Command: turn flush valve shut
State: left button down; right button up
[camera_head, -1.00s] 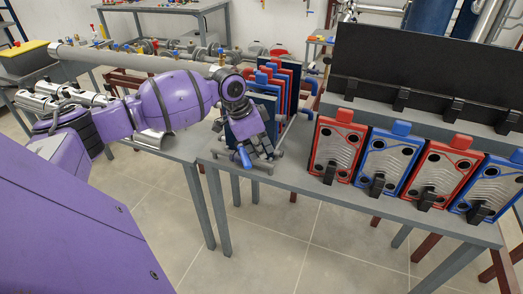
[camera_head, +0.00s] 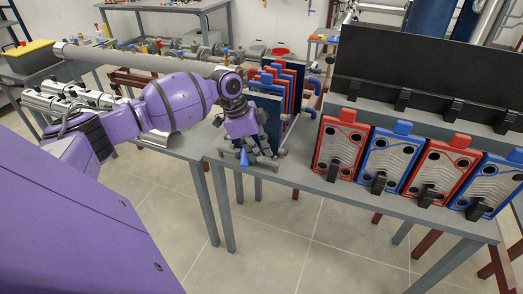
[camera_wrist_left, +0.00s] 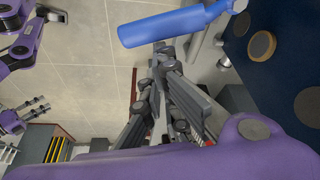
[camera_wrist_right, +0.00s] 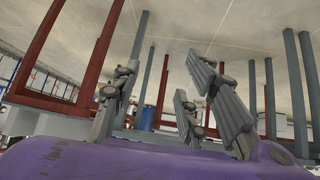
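The flush valve's blue handle (camera_head: 244,158) shows at the near left end of the plate exchanger, low by the table edge. In the left wrist view the blue handle (camera_wrist_left: 170,24) lies across the top, just past the fingertips and not between them. My left gripper (camera_head: 262,148) is beside and above the handle, and its fingers (camera_wrist_left: 160,58) look drawn together with nothing between them. I cannot tell whether they touch the handle. The valve body is mostly hidden in the head view. My right gripper (camera_wrist_right: 160,75) is open and empty, low down, facing table legs.
Red and blue plates (camera_head: 282,78) stand in the exchanger behind the gripper. Several more plates (camera_head: 340,145) lean in a row on the right of the grey table (camera_head: 300,175). A pipe (camera_head: 150,60) runs behind my left arm. The floor in front is clear.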

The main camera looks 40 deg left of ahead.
aim_at(246, 161)
pick_arm(q)
jog(key=shift+s+a+f+m+g+h, duration=0.15)
jog(key=shift+s+a+m+g, duration=0.15)
jog(key=shift+s+a+m, duration=0.6)
jog(key=shift+s+a+m+g+h, duration=0.15)
jog(key=shift+s+a+m+g, duration=0.3)
jog(key=shift+m, duration=0.75)
jog(key=shift+s, duration=0.1)
jog(key=shift+d, duration=0.15)
